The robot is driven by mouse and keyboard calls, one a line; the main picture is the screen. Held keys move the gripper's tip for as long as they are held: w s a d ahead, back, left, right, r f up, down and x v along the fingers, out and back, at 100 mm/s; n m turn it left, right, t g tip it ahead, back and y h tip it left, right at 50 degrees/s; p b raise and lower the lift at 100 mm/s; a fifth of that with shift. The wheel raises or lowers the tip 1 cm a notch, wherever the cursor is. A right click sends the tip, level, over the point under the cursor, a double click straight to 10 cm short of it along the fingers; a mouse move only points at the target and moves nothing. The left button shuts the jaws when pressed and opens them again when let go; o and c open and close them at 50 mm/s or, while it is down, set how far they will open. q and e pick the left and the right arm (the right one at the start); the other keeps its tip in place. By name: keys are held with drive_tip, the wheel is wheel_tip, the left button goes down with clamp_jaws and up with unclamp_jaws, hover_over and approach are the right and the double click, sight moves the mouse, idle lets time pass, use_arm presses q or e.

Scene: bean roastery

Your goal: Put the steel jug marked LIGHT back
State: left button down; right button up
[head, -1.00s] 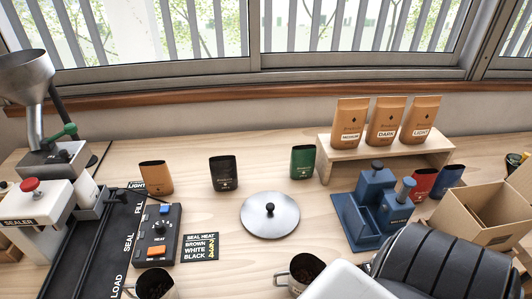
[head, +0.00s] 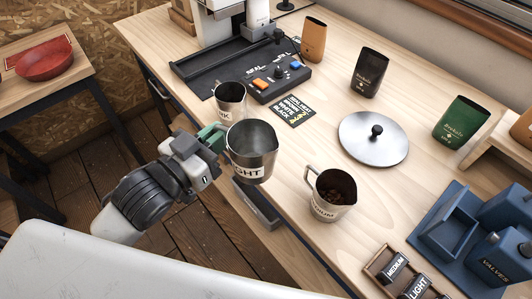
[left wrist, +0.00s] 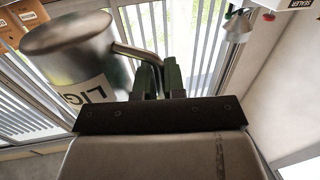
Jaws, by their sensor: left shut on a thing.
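The steel jug marked LIGHT (head: 253,150) is upright, and its open inside looks empty. My left gripper (head: 213,139) is shut on its handle, at the jug's left side. The jug appears held over the counter's front edge; its height is hard to judge. In the left wrist view the jug (left wrist: 72,48) shows at upper left, with the gripper fingers (left wrist: 160,80) at its handle. A second steel jug (head: 230,103), its label partly hidden, stands behind it. The MEDIUM jug (head: 331,194), holding dark beans, stands to the right. My right gripper is out of view.
The sealer's control box (head: 276,81) and a seal heat card (head: 293,110) lie behind the jugs. A round steel lid (head: 373,139) is at right. A small tag tray (head: 378,268) and blue valve stand (head: 440,230) are front right. Some bare counter surrounds the MEDIUM jug.

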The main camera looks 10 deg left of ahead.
use_arm(q)
drive_tip(key=w+f+b, duration=0.2)
drive_tip(key=w, duration=0.1)
drive_tip(key=w+d+f+b, duration=0.1)
drive_tip(key=w+f+b, duration=0.1)
drive_tip(key=w, duration=0.2)
drive_tip(key=w+d+f+b, duration=0.1)
drive_tip(key=w+f+b, duration=0.1)
drive_tip(key=w, duration=0.1)
drive_tip(key=shift+w+d+f, duration=0.15)
drive_tip(key=shift+w+f, duration=0.15)
drive_tip(key=shift+w, duration=0.1)
drive_tip(key=shift+f+b, duration=0.4)
drive_tip(key=shift+f, duration=1.65)
drive_tip(key=c, duration=1.7)
unclamp_jaws()
drive_tip(key=shift+f, duration=0.15)
drive_tip(key=o, duration=0.5)
